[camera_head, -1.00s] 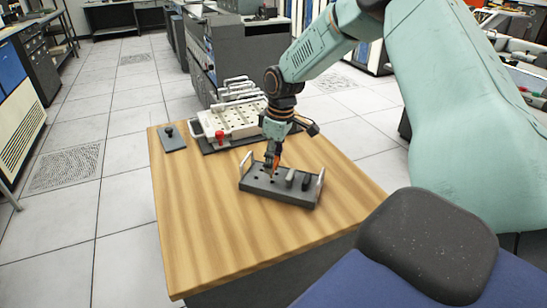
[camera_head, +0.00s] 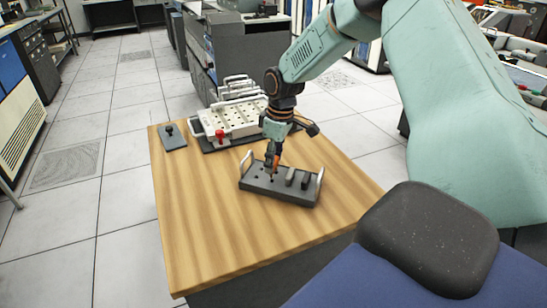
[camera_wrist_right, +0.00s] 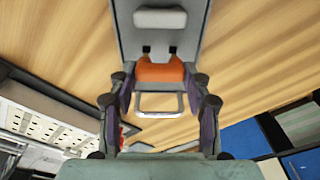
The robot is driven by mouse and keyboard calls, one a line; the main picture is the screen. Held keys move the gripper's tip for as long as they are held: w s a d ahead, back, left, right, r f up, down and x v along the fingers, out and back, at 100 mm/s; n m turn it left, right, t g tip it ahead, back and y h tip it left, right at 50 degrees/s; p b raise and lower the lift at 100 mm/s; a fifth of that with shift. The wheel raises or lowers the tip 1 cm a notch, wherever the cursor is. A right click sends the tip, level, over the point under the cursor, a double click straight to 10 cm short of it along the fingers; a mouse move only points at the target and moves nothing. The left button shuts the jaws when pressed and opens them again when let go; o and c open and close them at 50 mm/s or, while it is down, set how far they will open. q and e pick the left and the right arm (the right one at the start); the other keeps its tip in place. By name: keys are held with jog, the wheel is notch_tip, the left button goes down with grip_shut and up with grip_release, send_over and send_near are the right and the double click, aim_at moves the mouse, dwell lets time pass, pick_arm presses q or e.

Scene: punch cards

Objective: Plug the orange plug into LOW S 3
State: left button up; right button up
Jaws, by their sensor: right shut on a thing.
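The orange plug (camera_head: 276,161) is between the fingers of my right gripper (camera_head: 272,168), which is shut on it. In the right wrist view the orange plug (camera_wrist_right: 160,70) shows between the two fingers (camera_wrist_right: 160,95). The gripper points down over the dark grey holder (camera_head: 285,197), and the plug's lower end is hidden or too small to tell whether it touches the holder. A white panel with rows of holes (camera_head: 247,118) lies behind; its labels, including LOW S 3, cannot be read. My left gripper is out of view.
The holder has a pale handle at each end and dark upright pieces (camera_head: 291,176). A red knob (camera_head: 220,135) stands by the white panel. A small dark plate with a knob (camera_head: 172,138) lies at the table's back left. The wooden table (camera_head: 215,230) is clear in front.

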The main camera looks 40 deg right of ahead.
jog(key=shift+f+b, duration=0.7)
jog(key=shift+f, duration=0.75)
dwell(0.8)
jog(key=o, duration=1)
jog(key=shift+r, duration=0.15)
notch_tip(320, 180, up, 12)
jog(key=s, duration=0.1)
jog(key=shift+d, duration=0.35)
jog(key=shift+s+f, duration=0.1)
jog(key=shift+f, duration=0.1)
